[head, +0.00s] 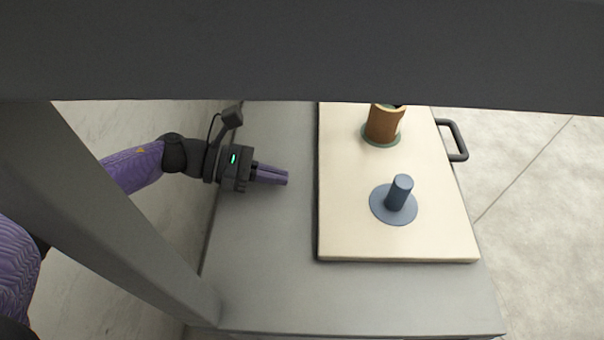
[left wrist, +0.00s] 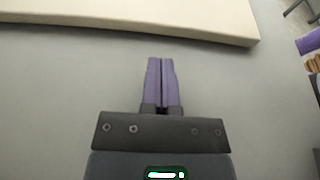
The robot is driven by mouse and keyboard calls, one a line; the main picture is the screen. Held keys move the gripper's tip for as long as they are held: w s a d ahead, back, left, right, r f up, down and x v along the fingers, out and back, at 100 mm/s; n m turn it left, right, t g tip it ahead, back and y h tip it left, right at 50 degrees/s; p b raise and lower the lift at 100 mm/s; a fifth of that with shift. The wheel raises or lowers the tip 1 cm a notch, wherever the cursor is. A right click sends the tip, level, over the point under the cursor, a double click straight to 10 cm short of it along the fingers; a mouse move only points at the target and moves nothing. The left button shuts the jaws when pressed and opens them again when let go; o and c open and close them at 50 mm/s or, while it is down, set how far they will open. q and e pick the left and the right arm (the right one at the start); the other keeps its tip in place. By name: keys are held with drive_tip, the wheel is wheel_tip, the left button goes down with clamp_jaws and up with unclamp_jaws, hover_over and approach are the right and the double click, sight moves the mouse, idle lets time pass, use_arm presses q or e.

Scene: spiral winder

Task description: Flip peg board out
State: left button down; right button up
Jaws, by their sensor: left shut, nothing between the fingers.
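The cream peg board (head: 345,190) lies flat on the grey surface in the head view, with a dark handle (head: 458,140) beyond its right edge. A blue-grey peg (head: 398,192) stands on a round base on the board. A brown cylinder (head: 382,124) stands on another round base farther back. My left gripper (head: 287,178) is shut and empty, left of the board and apart from its left edge. In the left wrist view the shut fingers (left wrist: 162,62) point toward the board's edge (left wrist: 200,20), with bare grey surface between. My right gripper is not in view.
The grey surface (head: 260,260) is bare left of and in front of the board. A dark beam (head: 300,50) crosses the top of the head view, and a grey post (head: 110,215) runs diagonally at left, hiding part of the scene. Pale floor (head: 540,230) lies right.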

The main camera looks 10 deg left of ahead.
sight(319, 180)
use_arm(q)
drive_tip(key=x, duration=0.2)
drive_tip(key=r+x, duration=0.1)
drive_tip(key=x, duration=0.1)
drive_tip(key=shift+d, duration=0.1)
drive_tip(key=shift+w+d, duration=0.15)
drive_tip(key=shift+d, duration=0.15)
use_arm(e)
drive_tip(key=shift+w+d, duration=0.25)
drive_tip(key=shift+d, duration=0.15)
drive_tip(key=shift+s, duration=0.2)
